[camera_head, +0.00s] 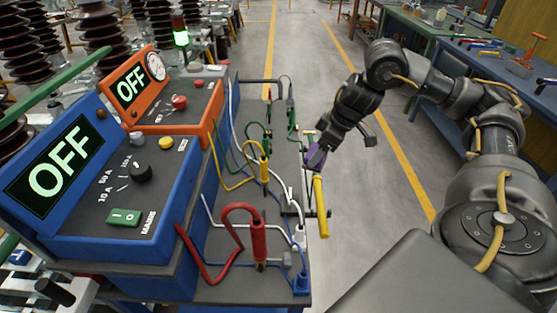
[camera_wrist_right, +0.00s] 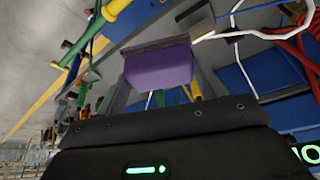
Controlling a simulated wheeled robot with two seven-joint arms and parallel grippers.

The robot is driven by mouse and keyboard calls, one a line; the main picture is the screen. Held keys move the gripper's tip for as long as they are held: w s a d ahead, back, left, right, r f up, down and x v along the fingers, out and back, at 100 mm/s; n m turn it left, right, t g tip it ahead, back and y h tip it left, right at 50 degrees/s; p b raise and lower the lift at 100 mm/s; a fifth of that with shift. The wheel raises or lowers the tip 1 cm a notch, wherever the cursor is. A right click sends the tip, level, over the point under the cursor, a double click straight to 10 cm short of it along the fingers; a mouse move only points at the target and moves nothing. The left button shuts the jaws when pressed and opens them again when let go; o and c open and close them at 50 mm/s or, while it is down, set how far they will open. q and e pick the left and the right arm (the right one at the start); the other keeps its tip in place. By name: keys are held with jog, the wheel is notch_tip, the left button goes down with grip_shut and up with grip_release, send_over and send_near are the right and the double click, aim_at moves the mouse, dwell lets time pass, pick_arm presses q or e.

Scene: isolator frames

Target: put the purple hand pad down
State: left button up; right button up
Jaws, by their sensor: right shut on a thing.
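The purple hand pad (camera_wrist_right: 160,67) is a small purple block with a dark, rough layer on one face. It sits between the fingers of my right gripper in the right wrist view. In the head view the pad (camera_head: 316,157) shows as a purple patch at the tip of my right gripper (camera_head: 314,150). The gripper is shut on it, near the right edge of the blue cart, close to the upper end of a yellow bar (camera_head: 320,205). Whether the pad touches anything below cannot be told. My left gripper is not in view.
The cart (camera_head: 255,292) carries a blue box (camera_head: 150,215) and an orange box (camera_head: 180,105), both showing OFF. Red (camera_head: 258,240), yellow (camera_head: 264,168) and green leads stand along its right side. Workbenches (camera_head: 460,60) stand at the far right. The floor between is clear.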

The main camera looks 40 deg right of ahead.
jog(key=shift+s+d, duration=0.1)
jog(key=shift+s, duration=0.05)
jog(key=w+f, duration=0.3)
jog(key=w, duration=0.1)
jog(key=w+f+b, duration=0.1)
jog(key=w+f, duration=0.2)
jog(key=w, duration=0.1)
jog(key=w+f, duration=0.3)
jog(key=w, duration=0.1)
jog(key=shift+w+d+b, duration=0.3)
jog(key=shift+w+d, duration=0.05)
jog(key=shift+d, duration=0.05)
jog(key=shift+w+f, duration=0.25)
jog(key=shift+f, duration=0.25)
notch_tip(320, 180, down, 2)
jog(key=shift+f, duration=0.25)
jog(key=shift+d+f, duration=0.1)
jog(key=shift+f, duration=0.05)
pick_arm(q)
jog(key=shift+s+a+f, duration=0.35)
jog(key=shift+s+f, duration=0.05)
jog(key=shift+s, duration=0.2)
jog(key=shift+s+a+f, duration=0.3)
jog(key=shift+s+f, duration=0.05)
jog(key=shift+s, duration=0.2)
